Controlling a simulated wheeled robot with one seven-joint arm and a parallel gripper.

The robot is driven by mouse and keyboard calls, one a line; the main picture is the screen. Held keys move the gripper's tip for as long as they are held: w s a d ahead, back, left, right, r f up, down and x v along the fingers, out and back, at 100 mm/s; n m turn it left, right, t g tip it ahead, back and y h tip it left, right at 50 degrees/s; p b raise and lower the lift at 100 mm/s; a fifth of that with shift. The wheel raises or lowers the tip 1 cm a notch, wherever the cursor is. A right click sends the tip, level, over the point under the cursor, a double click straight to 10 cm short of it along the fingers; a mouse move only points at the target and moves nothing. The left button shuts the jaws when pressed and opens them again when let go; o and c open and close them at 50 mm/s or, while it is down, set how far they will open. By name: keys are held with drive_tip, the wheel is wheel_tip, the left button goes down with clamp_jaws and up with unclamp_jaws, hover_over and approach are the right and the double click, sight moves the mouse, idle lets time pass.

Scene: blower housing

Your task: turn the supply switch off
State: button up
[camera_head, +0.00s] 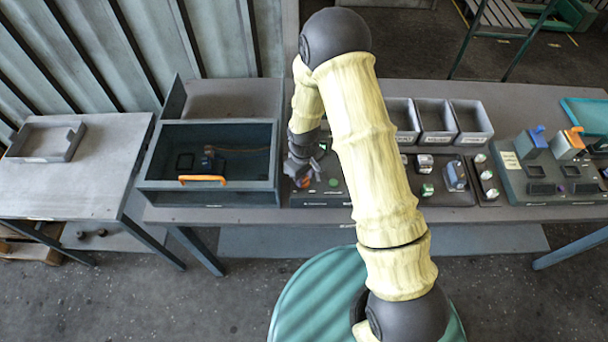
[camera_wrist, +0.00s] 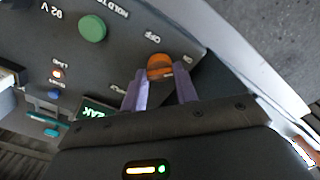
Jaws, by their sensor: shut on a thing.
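The supply switch is an orange knob (camera_wrist: 160,63) on a dark control panel (camera_wrist: 120,60), with OFF and ON lettering beside it in the wrist view. My gripper (camera_wrist: 163,88) has its two purple fingers on either side of the knob and is shut on it. Which label the knob points at cannot be told, since the fingers cover part of it. In the head view my gripper (camera_head: 303,172) is down at the left end of the panel (camera_head: 325,198), and a bit of the orange knob (camera_head: 303,183) shows below it.
A green button (camera_wrist: 92,28) sits near the switch. Left of the panel stands an open dark box (camera_head: 160,190) with an orange handle (camera_head: 202,179). Grey bins (camera_head: 437,117) and fixtures (camera_head: 543,175) line the bench to the right. My arm hides the bench's middle.

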drive_tip(key=shift+n, duration=0.4)
drive_tip(key=n+b, duration=0.2)
drive_tip(key=n, duration=0.6)
drive_tip(key=shift+b, duration=0.3)
drive_tip(key=n, duration=0.4)
drive_tip(key=shift+p, duration=0.3)
drive_tip(key=n+p, duration=0.1)
drive_tip(key=n, duration=0.4)
drive_tip(key=shift+w, duration=0.1)
drive_tip(key=o, duration=1)
drive_tip(key=shift+c, duration=0.2)
